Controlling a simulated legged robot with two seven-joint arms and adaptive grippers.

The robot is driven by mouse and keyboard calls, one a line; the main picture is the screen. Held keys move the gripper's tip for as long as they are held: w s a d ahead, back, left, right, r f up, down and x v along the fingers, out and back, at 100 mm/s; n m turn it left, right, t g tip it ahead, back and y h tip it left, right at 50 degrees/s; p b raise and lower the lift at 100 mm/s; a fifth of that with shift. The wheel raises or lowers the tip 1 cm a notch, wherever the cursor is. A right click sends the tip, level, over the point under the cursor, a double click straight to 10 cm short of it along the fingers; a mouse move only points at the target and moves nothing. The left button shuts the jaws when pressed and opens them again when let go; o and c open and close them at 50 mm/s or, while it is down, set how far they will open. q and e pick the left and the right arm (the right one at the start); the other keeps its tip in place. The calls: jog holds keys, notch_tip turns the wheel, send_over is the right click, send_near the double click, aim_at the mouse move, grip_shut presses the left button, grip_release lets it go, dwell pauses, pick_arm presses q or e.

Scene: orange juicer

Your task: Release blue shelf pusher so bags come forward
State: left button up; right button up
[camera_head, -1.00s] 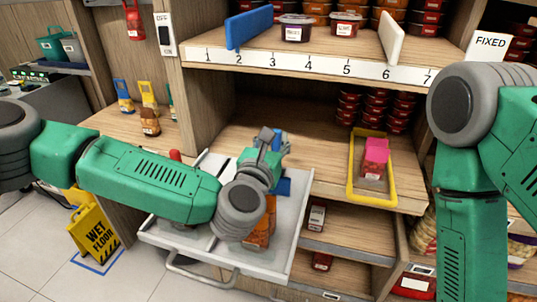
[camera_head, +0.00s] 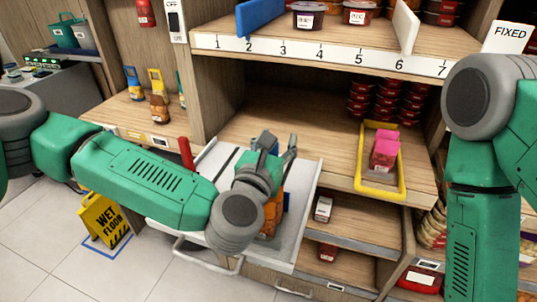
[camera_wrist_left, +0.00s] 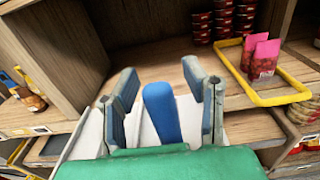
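The blue pusher (camera_wrist_left: 162,112) stands upright in the left wrist view, between the two fingers of my left gripper (camera_wrist_left: 165,100). Gaps show on both sides of it, so the fingers are open around it without gripping. In the head view my left gripper (camera_head: 275,150) is over the pulled-out white tray (camera_head: 305,185), and the pusher is mostly hidden behind it. An orange bag (camera_head: 272,215) stands in the tray, partly covered by my wrist. My right arm is at the right edge; its gripper is out of view.
A yellow-rimmed tray (camera_head: 402,188) with a pink-topped bag (camera_head: 384,150) is on the shelf to the right. A blue divider (camera_head: 260,17) and a white divider (camera_head: 406,27) stand on the upper numbered shelf. A red lever (camera_head: 186,153) is left of the white tray.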

pick_arm(q)
jog(key=v, duration=0.7)
dwell(0.3)
